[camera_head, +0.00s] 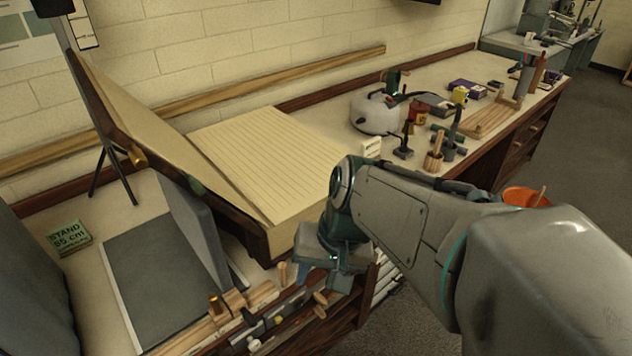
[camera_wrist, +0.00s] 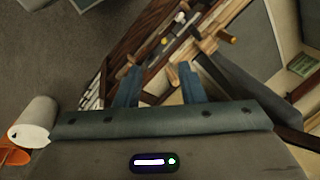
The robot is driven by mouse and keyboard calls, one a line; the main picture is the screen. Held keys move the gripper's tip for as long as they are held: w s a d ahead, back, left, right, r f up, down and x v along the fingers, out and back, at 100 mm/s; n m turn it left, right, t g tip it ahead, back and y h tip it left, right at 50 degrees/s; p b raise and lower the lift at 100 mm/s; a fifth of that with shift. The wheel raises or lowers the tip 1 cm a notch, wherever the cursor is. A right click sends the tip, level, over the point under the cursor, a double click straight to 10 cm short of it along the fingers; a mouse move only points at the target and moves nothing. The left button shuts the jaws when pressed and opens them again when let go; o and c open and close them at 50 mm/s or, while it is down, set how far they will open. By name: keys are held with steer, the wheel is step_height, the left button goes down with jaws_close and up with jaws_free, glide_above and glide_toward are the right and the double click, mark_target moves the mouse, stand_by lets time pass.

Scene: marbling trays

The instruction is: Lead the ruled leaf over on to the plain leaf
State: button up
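The ruled leaf (camera_head: 265,160) is cream with fine lines. It lies face up on a thick block on the bench, left of centre in the head view. A plain cream leaf (camera_head: 128,118) stands tilted up along its left side, with a brass knob (camera_head: 137,158) on its dark edge. My gripper (camera_head: 322,264) is in front of the block's near right corner, apart from both leaves. In the wrist view its two blue fingers (camera_wrist: 160,84) are spread with nothing between them.
A grey board (camera_head: 160,275) lies on the bench at left, with a grey panel (camera_head: 196,232) standing beside it. Wooden pegs and handles (camera_head: 235,303) line the bench front. A white kettle-like pot (camera_head: 376,115) and small tools stand right.

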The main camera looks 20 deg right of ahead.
steer(key=w+d+f+m+t+y+b, duration=0.2)
steer(key=w+f+m+t+y+b, duration=0.2)
steer(key=w+f+m+y+b, duration=0.6)
steer(key=w+d+f+m+t+h+b, duration=0.1)
steer(key=w+d+m+t+h+b, duration=0.15)
steer(key=d+m+t, duration=0.5)
steer(key=w+d+f+m+t+h+b, duration=0.1)
steer(key=d+m+t+h+b, duration=0.3)
steer(key=d+m, duration=0.6)
steer(key=shift+n, duration=0.95)
steer(key=shift+w+d+p+x, duration=0.15)
steer(key=shift+d+x, duration=0.15)
steer(key=shift+x, duration=1.85)
steer(key=shift+w+d+p+x, duration=0.15)
steer(key=shift+d+x, duration=0.1)
steer(key=shift+x, duration=1.85)
steer(key=shift+d+p+x, duration=0.15)
steer(key=shift+d+x, duration=0.15)
steer(key=shift+x, duration=1.85)
steer(key=shift+f, duration=0.1)
jaws_close()
